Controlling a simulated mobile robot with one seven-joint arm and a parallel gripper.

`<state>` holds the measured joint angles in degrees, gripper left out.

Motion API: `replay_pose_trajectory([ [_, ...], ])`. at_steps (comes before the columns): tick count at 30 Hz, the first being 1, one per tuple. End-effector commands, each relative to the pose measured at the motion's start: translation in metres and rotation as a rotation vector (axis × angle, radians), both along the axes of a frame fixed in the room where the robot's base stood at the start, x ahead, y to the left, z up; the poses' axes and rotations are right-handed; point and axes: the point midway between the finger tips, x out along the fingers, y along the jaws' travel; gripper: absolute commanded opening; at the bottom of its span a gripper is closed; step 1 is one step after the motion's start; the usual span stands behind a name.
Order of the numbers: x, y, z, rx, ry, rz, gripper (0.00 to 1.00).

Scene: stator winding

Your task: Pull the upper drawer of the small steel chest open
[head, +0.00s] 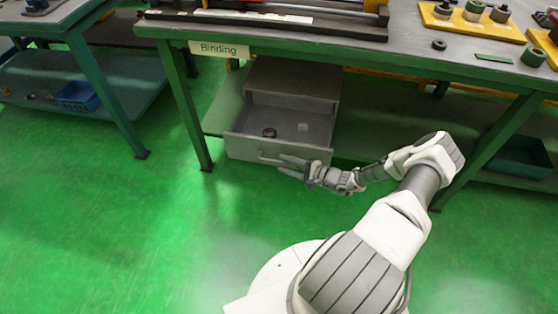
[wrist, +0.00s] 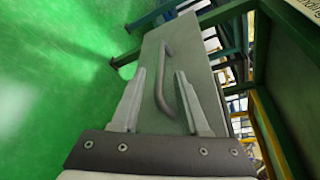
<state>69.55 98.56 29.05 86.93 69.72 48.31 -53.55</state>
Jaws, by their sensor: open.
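The small grey steel chest (head: 293,78) stands on the shelf under the table. One of its drawers (head: 240,145) is pulled well out, and its inside shows from above. Whether a second drawer lies beneath it is hidden. My gripper (head: 284,162) is at the drawer front, by the bar handle (head: 266,159). In the wrist view, the open fingers of my gripper (wrist: 160,74) stand on either side of the handle (wrist: 163,82), with gaps showing. The drawer front (wrist: 202,72) fills the middle of that view.
A dark ring-like piece (head: 269,132) and a small pale block (head: 302,127) lie in the drawer. The table (head: 400,50) with green legs, labelled "Binding", stands over the chest. A blue bin (head: 78,97) sits on the left bench's shelf. The green floor in front is clear.

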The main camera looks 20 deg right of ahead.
Motion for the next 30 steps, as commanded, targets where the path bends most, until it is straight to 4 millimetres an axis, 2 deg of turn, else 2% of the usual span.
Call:
replay_pose_trajectory([
  [1,-0.01,-0.009,0.006,-0.001,0.0,-0.004,0.45],
  [9,-0.063,-0.047,0.02,-0.002,0.001,-0.003,0.45],
  [15,-0.093,-0.068,0.027,-0.001,-0.001,-0.002,0.45],
  [21,-0.107,-0.078,0.03,0.0,-0.001,-0.001,0.45],
  [30,-0.11,-0.079,0.031,0.001,-0.001,0.0,0.45],
])
